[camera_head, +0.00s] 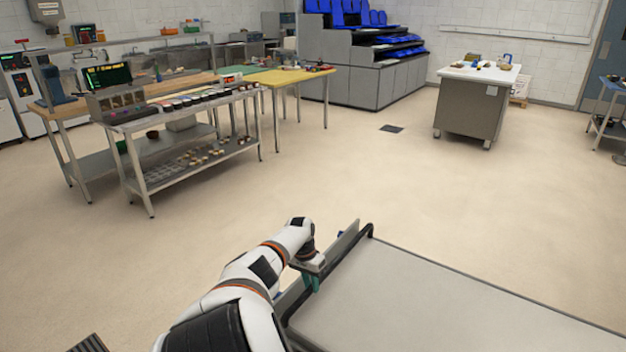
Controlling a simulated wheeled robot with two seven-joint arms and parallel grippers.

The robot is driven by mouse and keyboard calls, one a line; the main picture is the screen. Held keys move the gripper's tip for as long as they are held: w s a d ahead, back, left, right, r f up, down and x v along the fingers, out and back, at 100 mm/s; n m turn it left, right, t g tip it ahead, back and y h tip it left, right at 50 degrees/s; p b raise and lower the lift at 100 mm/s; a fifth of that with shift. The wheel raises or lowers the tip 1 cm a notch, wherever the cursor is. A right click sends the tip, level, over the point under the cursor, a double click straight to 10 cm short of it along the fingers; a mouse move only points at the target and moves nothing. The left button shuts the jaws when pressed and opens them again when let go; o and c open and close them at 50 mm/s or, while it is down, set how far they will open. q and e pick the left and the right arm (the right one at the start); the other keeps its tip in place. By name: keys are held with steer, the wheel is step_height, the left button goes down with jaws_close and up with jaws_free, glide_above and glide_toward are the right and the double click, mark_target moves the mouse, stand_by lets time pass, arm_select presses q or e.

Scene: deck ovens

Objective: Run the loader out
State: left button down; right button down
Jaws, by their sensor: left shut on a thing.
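The loader (450,300) shows at the bottom right as a flat, light grey bed with a dark rail (335,268) along its left end. My left arm comes in from the bottom left. My left gripper (313,280) is at this end and is shut on the loader's rail; the fingertips are partly hidden by the hand and a grey upright plate. The near part and right side of the loader run out of view. My right gripper is not in view.
Open beige floor lies beyond and left of the loader. A steel table with trays (180,115) stands at the left, a yellow-topped table (290,77) behind it. A white-topped counter (480,73) stands at the back right. A dark floor drain (391,128) lies mid-floor.

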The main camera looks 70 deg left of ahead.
arm_select(q)
steer(key=c, duration=1.4)
jaws_free()
steer(key=shift+s+a+r, duration=0.1)
steer(key=shift+s+a, duration=0.15)
steer(key=shift+a, duration=0.1)
steer(key=shift+o, duration=0.7)
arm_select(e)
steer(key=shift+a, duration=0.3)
arm_select(q)
steer(key=shift+r, duration=0.25)
step_height(320, 180, up, 11)
steer(key=s+a+p, duration=0.1)
steer(key=a, duration=0.1)
steer(key=shift+s, duration=0.15)
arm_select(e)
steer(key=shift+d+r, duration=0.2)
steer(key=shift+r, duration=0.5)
